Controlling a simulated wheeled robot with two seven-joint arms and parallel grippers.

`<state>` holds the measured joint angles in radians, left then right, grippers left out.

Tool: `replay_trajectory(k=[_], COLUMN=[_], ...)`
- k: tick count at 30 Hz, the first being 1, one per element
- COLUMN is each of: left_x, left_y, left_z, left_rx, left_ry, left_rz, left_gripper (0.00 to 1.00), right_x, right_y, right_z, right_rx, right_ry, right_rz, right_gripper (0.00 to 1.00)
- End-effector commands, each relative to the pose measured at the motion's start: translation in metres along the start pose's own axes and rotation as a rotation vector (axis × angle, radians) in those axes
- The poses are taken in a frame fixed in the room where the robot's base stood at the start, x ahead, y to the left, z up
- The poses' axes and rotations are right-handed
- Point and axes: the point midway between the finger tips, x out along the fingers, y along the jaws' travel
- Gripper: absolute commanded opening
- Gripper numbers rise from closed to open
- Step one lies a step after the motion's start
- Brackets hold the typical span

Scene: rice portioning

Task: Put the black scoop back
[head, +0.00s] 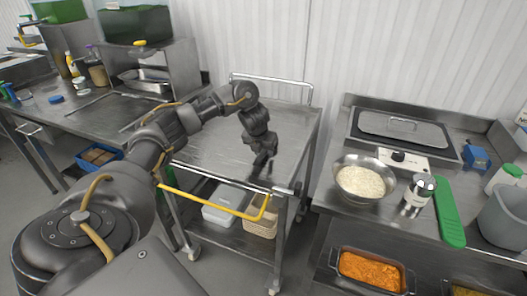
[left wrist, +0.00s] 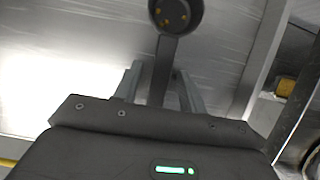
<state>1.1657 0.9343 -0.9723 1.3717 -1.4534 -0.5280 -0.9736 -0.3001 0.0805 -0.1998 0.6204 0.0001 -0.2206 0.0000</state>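The black scoop (left wrist: 163,75) shows in the left wrist view, with a round end at the top and a straight handle running down between my fingers. In the head view, my left gripper (head: 262,166) is low over the front part of the steel cart top, pointing down. It also shows in the left wrist view (left wrist: 160,75), its two grey fingers apart on either side of the handle. I cannot tell whether they touch it. In the head view the scoop cannot be told apart from the dark gripper. My right gripper is not in view.
The cart top (head: 205,150) is otherwise bare, with a rail at its back. At right, a counter holds a bowl of rice (head: 361,181), a metal-topped shaker (head: 419,190), a green board (head: 449,212) and a lidded cooker (head: 402,130). A white bin (head: 222,207) stands on the cart's lower shelf.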

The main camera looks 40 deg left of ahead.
Motion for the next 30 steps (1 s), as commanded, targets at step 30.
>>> replay_trajectory(k=[30], left_x=[-0.123], left_y=[0.000], left_z=[0.001], left_rx=[0.000], left_ry=[0.000], left_rz=[0.000], left_gripper=[0.41], right_x=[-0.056], right_y=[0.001], right_z=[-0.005], right_rx=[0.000], right_ry=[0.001], right_rz=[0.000], right_gripper=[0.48])
